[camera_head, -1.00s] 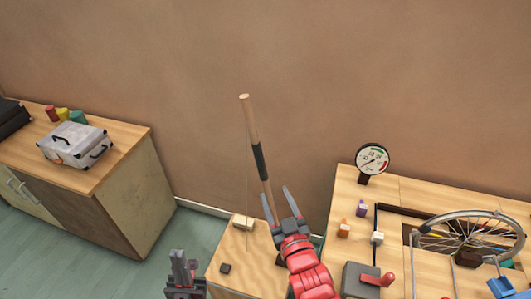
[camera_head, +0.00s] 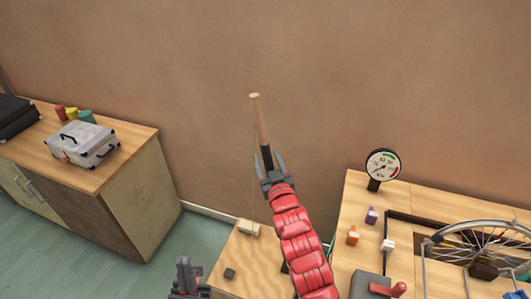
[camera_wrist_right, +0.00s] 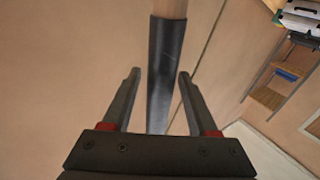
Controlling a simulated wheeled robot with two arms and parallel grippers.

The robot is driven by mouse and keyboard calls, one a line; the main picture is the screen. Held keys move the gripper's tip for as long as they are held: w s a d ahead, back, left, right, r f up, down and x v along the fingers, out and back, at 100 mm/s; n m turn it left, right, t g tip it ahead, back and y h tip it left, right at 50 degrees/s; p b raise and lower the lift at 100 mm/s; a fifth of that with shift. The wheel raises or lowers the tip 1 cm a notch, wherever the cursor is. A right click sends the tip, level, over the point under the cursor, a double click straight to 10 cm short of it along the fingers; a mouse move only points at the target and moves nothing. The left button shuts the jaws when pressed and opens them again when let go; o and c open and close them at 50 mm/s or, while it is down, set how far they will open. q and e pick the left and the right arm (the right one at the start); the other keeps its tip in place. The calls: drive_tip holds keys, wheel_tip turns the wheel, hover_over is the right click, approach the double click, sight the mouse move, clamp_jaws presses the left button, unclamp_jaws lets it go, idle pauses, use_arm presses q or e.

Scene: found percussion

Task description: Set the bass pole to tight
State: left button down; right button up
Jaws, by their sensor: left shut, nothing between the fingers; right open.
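The bass pole (camera_head: 261,122) is a wooden stick with a dark grip sleeve, standing over a wooden box and leaning slightly. A thin string runs beside it down to a pale block (camera_head: 249,229) on the box. My right gripper (camera_head: 269,161) is open at the height of the dark sleeve. In the right wrist view the sleeve (camera_wrist_right: 166,65) shows between the two open fingers (camera_wrist_right: 160,85), apart from both. The string also shows there, to the right of the pole. My left gripper (camera_head: 183,264) is shut and empty, low by the box's left side. My right arm hides the pole's lower part.
A workbench on the right holds a round gauge (camera_head: 383,164), a spoked wheel (camera_head: 483,243), small coloured pegs and a red-handled crank (camera_head: 386,289). A cabinet on the left carries a silver case (camera_head: 83,143) and coloured cups. The wall behind is bare.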

drive_tip(key=shift+x, duration=0.9)
clamp_jaws()
idle(0.9)
